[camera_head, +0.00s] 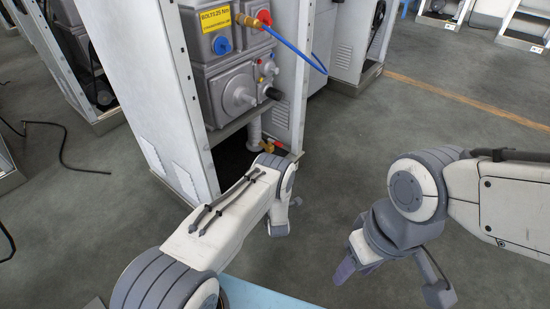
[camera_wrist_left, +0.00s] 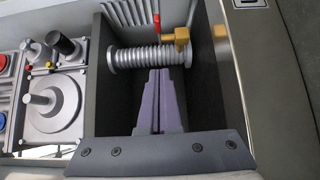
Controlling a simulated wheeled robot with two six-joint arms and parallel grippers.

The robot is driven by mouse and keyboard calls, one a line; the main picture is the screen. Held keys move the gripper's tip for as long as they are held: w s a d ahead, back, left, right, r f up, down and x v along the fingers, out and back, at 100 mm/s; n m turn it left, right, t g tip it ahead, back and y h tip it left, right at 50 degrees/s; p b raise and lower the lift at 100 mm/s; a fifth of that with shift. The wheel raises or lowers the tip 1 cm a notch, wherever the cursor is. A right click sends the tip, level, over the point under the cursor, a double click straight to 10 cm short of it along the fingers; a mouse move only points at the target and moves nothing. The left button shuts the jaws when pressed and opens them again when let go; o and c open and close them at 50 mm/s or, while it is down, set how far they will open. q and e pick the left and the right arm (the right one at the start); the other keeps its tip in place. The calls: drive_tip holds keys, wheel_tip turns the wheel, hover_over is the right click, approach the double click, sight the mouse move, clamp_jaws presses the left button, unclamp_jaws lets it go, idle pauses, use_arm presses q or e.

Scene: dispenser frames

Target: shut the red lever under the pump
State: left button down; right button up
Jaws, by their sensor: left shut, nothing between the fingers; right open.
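The grey pump (camera_head: 238,92) stands inside the open front of a white cabinet, with a pipe (camera_head: 254,135) below it. In the left wrist view, the ribbed pipe (camera_wrist_left: 150,57) runs across the picture to a brass valve (camera_wrist_left: 180,38). The thin red lever (camera_wrist_left: 157,22) beside the valve points up in that picture, across the pipe's line. My left gripper (camera_wrist_left: 158,75) is shut and empty, its fingertips close to the pipe and short of the lever in the picture; contact cannot be told. My right gripper (camera_head: 392,282) is open and empty above the floor.
The white cabinet (camera_head: 150,80) has a side wall and front post close to my left arm. A blue hose (camera_head: 298,50) hangs from the pump front. More cabinets stand behind. The floor (camera_head: 370,150) on the right is clear.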

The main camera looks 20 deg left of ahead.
use_arm(q)
drive_tip(key=shift+w, duration=0.1)
drive_tip(key=b+x, duration=0.2)
drive_tip(key=x, duration=0.1)
drive_tip(key=b+x, duration=0.2)
drive_tip(key=x, duration=0.1)
drive_tip(key=b+x, duration=0.2)
drive_tip(key=x, duration=0.1)
drive_tip(key=shift+f, duration=0.3)
drive_tip(key=w+b, duration=0.3)
drive_tip(key=shift+w+d+r, duration=0.15)
drive_tip(key=shift+d, duration=0.15)
drive_tip(key=shift+w+d+r+b, duration=0.2)
drive_tip(key=shift+w+b, duration=0.15)
drive_tip(key=shift+w, duration=0.2)
